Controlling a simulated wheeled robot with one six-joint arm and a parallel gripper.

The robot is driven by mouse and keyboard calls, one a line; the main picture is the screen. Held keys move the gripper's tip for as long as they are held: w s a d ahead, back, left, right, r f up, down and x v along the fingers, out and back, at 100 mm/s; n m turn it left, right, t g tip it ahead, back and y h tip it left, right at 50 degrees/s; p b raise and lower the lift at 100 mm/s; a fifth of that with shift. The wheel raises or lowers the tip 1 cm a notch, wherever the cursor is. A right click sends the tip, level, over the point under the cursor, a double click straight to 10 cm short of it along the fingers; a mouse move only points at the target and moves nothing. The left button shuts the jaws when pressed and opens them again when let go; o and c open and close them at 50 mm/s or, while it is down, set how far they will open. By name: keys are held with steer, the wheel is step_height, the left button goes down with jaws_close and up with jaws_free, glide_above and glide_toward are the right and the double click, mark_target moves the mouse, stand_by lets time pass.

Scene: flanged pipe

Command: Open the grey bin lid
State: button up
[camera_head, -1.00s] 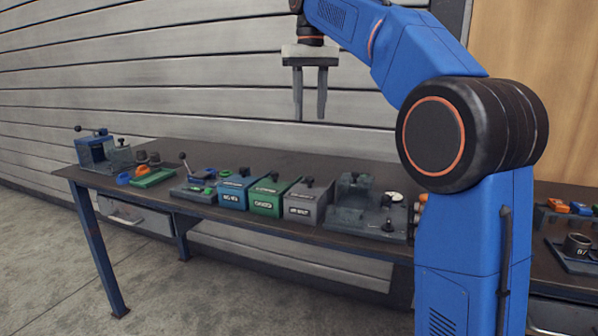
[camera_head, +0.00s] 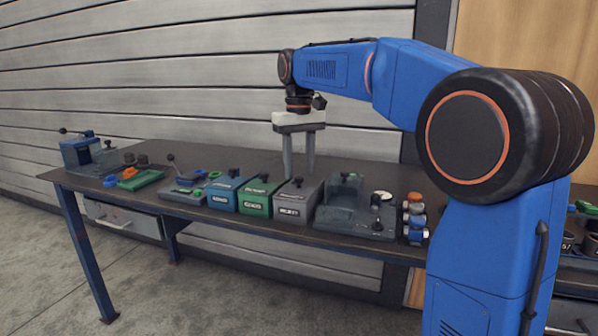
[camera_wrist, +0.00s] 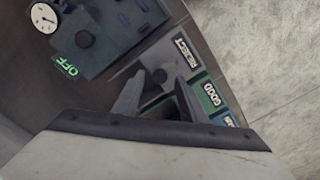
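The grey bin (camera_head: 290,211) stands on the bench at the right end of a row of three bins. Its lid is shut and has a dark knob (camera_head: 297,183) on top. In the wrist view the grey bin's label (camera_wrist: 180,52) reads REJECT. My gripper (camera_head: 299,173) points down with its two fingers apart and empty. In the head view the fingertips are close to the knob's height. In the wrist view the knob shows between the fingertips of my gripper (camera_wrist: 161,75). I cannot tell whether the fingers touch anything.
The green bin (camera_head: 255,203) stands directly left of the grey bin, with the blue bin (camera_head: 222,200) beyond it. A dark fixture with a gauge (camera_head: 382,195) stands close on the right. A slatted wall (camera_head: 200,90) rises behind the bench.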

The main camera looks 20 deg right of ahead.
steer(key=shift+f, duration=0.7)
steer(key=shift+c, duration=0.5)
jaws_close()
steer(key=w+d, duration=0.4)
steer(key=w, duration=0.2)
steer(key=shift+w+d, duration=0.3)
steer(key=shift+d, duration=0.1)
steer(key=shift+o, duration=0.5)
jaws_free()
